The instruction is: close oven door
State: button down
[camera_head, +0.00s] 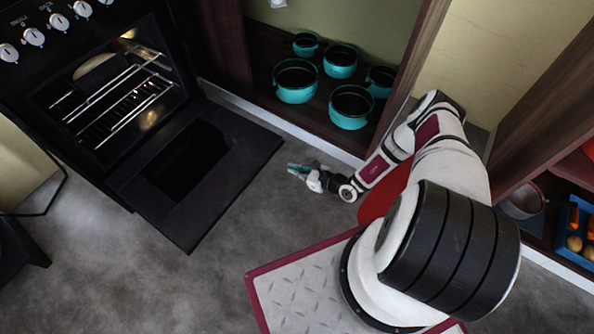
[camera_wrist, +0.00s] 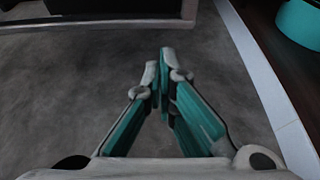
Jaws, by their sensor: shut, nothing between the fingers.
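The black oven (camera_head: 95,100) stands at the left in the head view, with wire racks inside. Its door (camera_head: 240,145) is folded down, wide open, and lies low over the floor. In the wrist view, a dark edge with a pale strip, probably the door (camera_wrist: 100,22), crosses the top left. My gripper (camera_head: 292,169) is low over the floor, just right of the door's right corner and apart from it. In the wrist view my gripper (camera_wrist: 159,62) has its teal fingers together at the tips, with nothing between them.
A low wooden cabinet at the back holds several teal pots (camera_head: 350,106). Its white base strip (camera_head: 315,140) runs close behind my gripper. A shelf with a blue crate (camera_head: 575,235) is at the right. Grey floor (camera_head: 190,285) is clear in front of the door.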

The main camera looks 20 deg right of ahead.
jog(key=w+a+r+b, duration=0.1)
jog(key=w+a+b, duration=0.1)
jog(key=w, duration=0.3)
jog(key=shift+a+r, duration=0.4)
jog(key=shift+a, duration=0.25)
